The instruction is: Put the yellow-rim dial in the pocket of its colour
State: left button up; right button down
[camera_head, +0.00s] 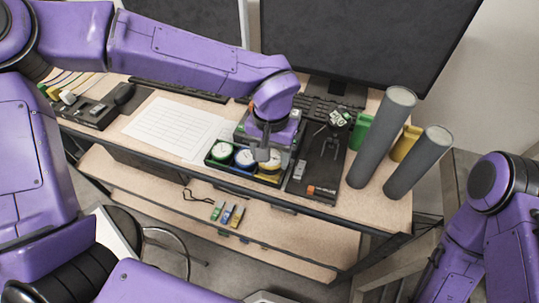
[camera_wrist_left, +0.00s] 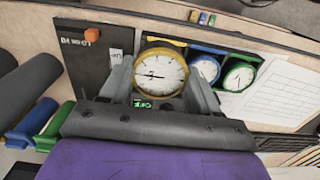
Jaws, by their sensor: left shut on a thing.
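The yellow-rim dial (camera_wrist_left: 160,70) has a white face with dark hands and sits between the two fingers of my left gripper (camera_wrist_left: 160,85) in the left wrist view. In the head view, my left gripper (camera_head: 265,153) points down at the right end of a black tray (camera_head: 213,164), shut on the yellow-rim dial (camera_head: 271,165), which it partly hides. The dial is at the yellow pocket; I cannot tell whether it rests on the floor. A blue-rim dial (camera_head: 244,158) and a green-rim dial (camera_head: 222,150) sit in the pockets to its left. My right gripper is out of view.
A dark board (camera_head: 322,165) with small parts lies right of the tray. Two grey cylinders (camera_head: 383,135) (camera_head: 420,160) stand farther right. A white sheet (camera_head: 175,127) lies left of the tray. A monitor (camera_head: 360,45) and keyboard (camera_head: 180,90) are behind.

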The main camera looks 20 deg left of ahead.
pick_arm(q)
jog(key=w+f, duration=0.1)
jog(key=w+a+f, duration=0.1)
jog(key=f, duration=0.1)
jog(key=shift+w, duration=0.15)
jog(key=f, duration=0.1)
jog(key=f+p, duration=0.1)
jog(key=f, duration=0.1)
jog(key=shift+w+d+f, duration=0.15)
jog(key=shift+w+f, duration=0.05)
jog(key=shift+f, duration=0.1)
jog(key=shift+s+f+p, duration=0.1)
jog(key=shift+f+p, duration=0.1)
jog(key=shift+p, duration=0.1)
